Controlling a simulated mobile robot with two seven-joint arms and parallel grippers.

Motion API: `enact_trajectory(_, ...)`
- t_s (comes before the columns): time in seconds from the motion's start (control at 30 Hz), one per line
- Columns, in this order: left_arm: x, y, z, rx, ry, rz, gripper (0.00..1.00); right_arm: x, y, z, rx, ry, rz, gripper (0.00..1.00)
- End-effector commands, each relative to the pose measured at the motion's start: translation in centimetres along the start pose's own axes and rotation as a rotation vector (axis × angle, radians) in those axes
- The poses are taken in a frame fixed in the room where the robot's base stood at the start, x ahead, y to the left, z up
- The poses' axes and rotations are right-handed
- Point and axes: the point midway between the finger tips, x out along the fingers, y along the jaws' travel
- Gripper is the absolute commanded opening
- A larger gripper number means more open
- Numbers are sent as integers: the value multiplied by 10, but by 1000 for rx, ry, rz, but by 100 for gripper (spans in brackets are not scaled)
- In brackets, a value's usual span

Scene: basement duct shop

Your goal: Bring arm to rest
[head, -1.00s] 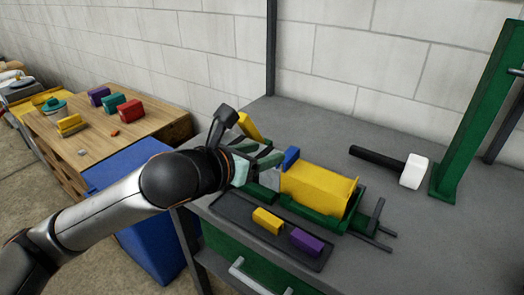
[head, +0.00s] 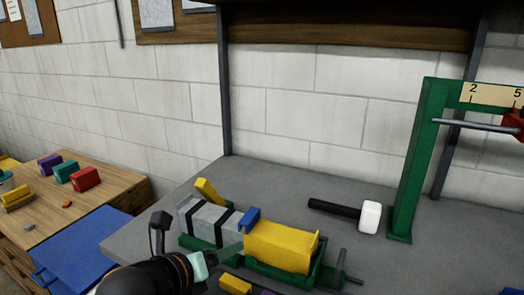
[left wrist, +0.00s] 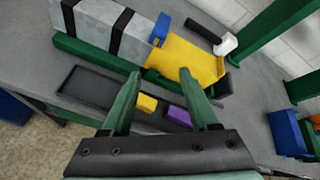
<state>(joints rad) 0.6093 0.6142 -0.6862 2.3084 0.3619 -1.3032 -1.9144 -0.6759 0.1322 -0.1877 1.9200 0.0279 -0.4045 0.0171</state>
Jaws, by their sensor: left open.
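My left gripper (head: 203,262) is at the bottom of the head view, in front of the grey block with black bands (head: 210,222). In the left wrist view its two green fingers (left wrist: 159,75) are apart, with nothing held between them. The grey block (left wrist: 105,28) lies in a green fixture (left wrist: 75,47), beside a yellow block (left wrist: 190,58) and a small blue piece (head: 249,219). My right gripper is in neither view.
A dark tray (left wrist: 90,88) holds a small yellow block (left wrist: 147,103) and a purple block (left wrist: 178,116) near the bench front.

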Motion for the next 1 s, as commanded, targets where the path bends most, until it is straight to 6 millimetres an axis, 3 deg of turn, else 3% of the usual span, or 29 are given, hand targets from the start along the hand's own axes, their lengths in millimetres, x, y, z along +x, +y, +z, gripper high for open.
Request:
enact_trajectory(0.03, 1, 7, -20, -162, 31, 14, 61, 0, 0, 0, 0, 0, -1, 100)
enact_trajectory(0.33, -12, 68, -113, -1172, 75, 248, 61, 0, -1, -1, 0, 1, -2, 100)
enact_trajectory(0.6, -56, 138, -204, -2001, -117, 615, 61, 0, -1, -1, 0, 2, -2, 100)
enact_trajectory(0.9, -128, 195, -286, -2564, -574, 986, 61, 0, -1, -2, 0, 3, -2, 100)
enact_trajectory(1.0, -106, 192, -281, -2575, -518, 879, 61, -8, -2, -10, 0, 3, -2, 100)
